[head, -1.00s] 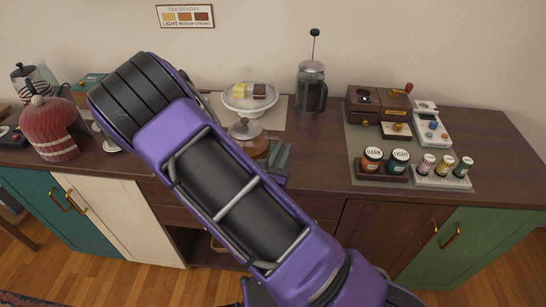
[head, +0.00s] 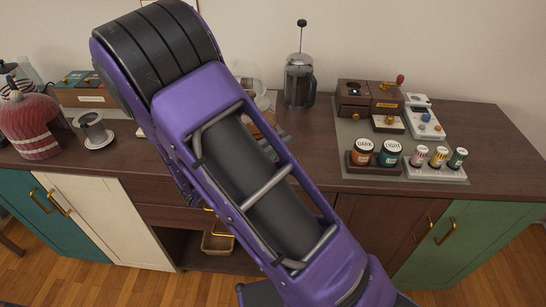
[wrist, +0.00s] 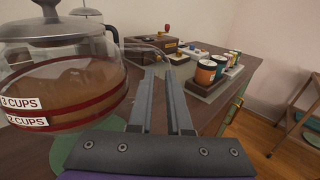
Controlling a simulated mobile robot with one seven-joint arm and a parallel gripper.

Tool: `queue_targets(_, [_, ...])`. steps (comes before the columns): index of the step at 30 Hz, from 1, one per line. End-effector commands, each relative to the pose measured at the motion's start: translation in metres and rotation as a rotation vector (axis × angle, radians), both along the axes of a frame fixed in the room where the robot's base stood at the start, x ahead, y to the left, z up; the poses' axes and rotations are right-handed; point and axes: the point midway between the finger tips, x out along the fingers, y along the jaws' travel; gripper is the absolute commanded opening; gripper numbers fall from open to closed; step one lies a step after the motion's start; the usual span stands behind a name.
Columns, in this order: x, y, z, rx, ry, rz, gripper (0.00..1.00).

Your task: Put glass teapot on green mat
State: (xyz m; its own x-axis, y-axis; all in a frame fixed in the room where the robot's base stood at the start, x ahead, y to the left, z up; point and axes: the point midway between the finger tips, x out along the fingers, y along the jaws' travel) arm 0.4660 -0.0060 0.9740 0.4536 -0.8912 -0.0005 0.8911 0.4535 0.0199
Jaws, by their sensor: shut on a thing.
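The glass teapot (wrist: 62,85) fills the left of the wrist view. It is upright, with a grey lid, red bands, cup-count labels and brown tea inside. My gripper (wrist: 161,78) is at its right side, shut on its clear handle, though the grip itself is hard to see. A green surface that looks like the green mat (wrist: 62,150) shows below the teapot. I cannot tell whether the teapot touches it or hangs above it. In the head view my arm hides the gripper and most of the teapot.
A French press (head: 299,80) stands behind, right of my arm. Further right are a wooden box set (head: 370,97) and several jars, including an orange-labelled one (head: 362,152).

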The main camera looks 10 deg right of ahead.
Motion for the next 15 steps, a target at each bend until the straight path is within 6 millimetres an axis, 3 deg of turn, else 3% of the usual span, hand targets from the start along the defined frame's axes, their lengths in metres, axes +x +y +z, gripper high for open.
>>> queue_targets(15, [0.001, 0.000, -0.054, 0.000, -0.004, 0.001, 0.00])
